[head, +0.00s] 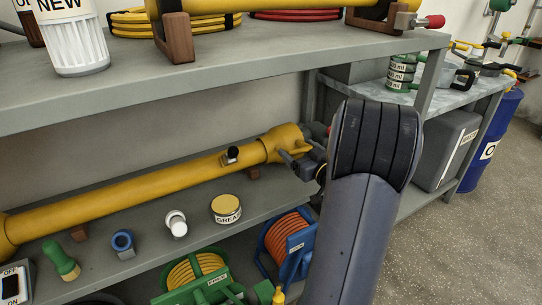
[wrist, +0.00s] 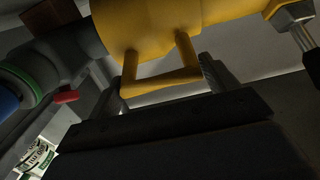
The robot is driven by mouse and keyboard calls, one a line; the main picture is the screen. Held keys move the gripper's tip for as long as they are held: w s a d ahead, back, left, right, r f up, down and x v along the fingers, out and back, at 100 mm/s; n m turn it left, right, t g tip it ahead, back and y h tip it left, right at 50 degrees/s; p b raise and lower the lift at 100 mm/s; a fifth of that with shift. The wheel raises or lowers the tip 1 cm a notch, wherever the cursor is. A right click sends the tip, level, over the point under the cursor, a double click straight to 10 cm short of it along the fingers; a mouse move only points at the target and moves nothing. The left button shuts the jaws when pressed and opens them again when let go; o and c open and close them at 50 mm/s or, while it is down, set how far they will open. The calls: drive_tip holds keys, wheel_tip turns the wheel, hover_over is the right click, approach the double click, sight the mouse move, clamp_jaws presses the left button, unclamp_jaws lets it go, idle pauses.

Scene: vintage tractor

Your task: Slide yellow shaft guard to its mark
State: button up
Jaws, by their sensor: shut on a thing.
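A long yellow shaft guard (head: 140,188) lies along the lower shelf, with a wider yellow bell end (head: 284,142) at its right. That end fills the top of the wrist view (wrist: 160,22), with a yellow loop handle (wrist: 165,82) hanging from it. My gripper (head: 301,163) is at this right end. In the wrist view its two grey fingers (wrist: 163,88) stand at either side of the handle, and it is shut on the handle. A small black fitting with a pale face (head: 231,155) sits on the tube. I cannot tell a mark for certain.
The upper grey shelf (head: 200,80) overhangs the guard. In front of the guard stand a grease tin (head: 227,209), a white fitting (head: 176,223), a blue ring (head: 123,243) and a green-handled tool (head: 61,259). Hose reels (head: 287,243) are below. Open floor (head: 470,240) lies at right.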

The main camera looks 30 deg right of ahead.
sight(309, 145)
drive_tip(key=shift+s+d+p, duration=0.15)
drive_tip(key=shift+d+p, duration=0.45)
drive_tip(key=shift+d, duration=1.55)
drive_tip(key=o, duration=0.9)
drive_tip(key=s+p, duration=0.2)
drive_tip(key=s, duration=0.8)
drive_tip(key=shift+s+a, duration=0.35)
drive_tip(key=shift+s, duration=0.05)
drive_tip(key=w, duration=0.3)
drive_tip(key=w+b, duration=0.1)
drive_tip(key=w, duration=0.3)
drive_tip(key=w+b, duration=0.1)
drive_tip(key=w, duration=0.3)
drive_tip(key=shift+d, duration=0.3)
drive_tip(key=shift+a, duration=0.5)
